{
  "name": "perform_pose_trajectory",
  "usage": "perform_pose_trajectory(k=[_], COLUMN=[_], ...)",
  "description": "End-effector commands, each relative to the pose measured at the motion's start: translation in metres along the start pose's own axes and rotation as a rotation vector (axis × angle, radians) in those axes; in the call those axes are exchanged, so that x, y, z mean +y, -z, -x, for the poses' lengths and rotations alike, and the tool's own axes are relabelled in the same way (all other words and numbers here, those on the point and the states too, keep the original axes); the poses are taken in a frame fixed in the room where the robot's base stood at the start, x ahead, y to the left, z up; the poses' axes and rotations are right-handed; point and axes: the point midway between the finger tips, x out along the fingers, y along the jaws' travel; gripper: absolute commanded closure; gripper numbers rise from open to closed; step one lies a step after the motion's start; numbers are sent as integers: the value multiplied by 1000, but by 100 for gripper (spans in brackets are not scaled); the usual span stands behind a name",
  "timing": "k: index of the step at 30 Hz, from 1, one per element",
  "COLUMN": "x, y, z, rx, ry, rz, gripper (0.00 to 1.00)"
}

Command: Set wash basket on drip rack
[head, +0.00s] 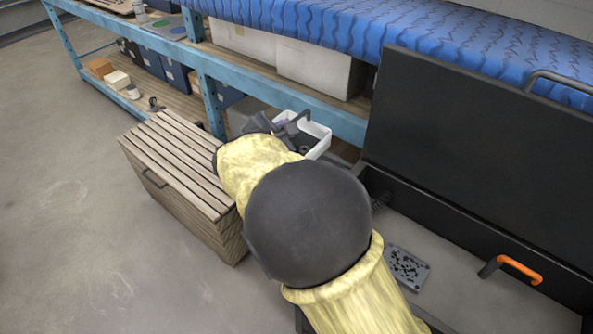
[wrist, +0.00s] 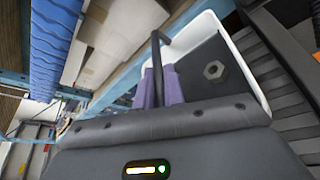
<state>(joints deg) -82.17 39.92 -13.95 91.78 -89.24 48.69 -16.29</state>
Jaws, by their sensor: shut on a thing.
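The wash basket (head: 318,132) is a small white open tub with a dark handle, seen beyond my wrist in the head view. In the wrist view the basket (wrist: 240,55) fills the upper middle, with a dark part bearing a hex nut inside. My gripper (head: 288,124) is shut on the basket's handle; the purple finger pads (wrist: 162,88) close around the dark bar. The drip rack looks to be the slatted wooden top (head: 175,155) of a box, left of my gripper. It is bare, and the basket is apart from it. My arm hides part of the basket.
A black tank with its lid (head: 470,140) raised stands at the right, holding an orange-handled tool (head: 518,268) and a perforated plate (head: 407,268). A blue-framed bench (head: 285,95) with boxes runs behind the basket. The floor (head: 90,230) at left is clear.

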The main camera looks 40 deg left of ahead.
Motion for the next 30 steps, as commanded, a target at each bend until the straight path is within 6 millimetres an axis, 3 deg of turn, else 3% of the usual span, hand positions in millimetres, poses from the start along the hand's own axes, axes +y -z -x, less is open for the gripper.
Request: perform_pose_trajectory(k=[8,18,30], x=[-2,-31,-35], y=[0,40,49], z=[-2,-19,-20], rx=[-3,-3,-1], ry=[2,3,-1], rz=[-1,3,-1], gripper=[100,100,100])
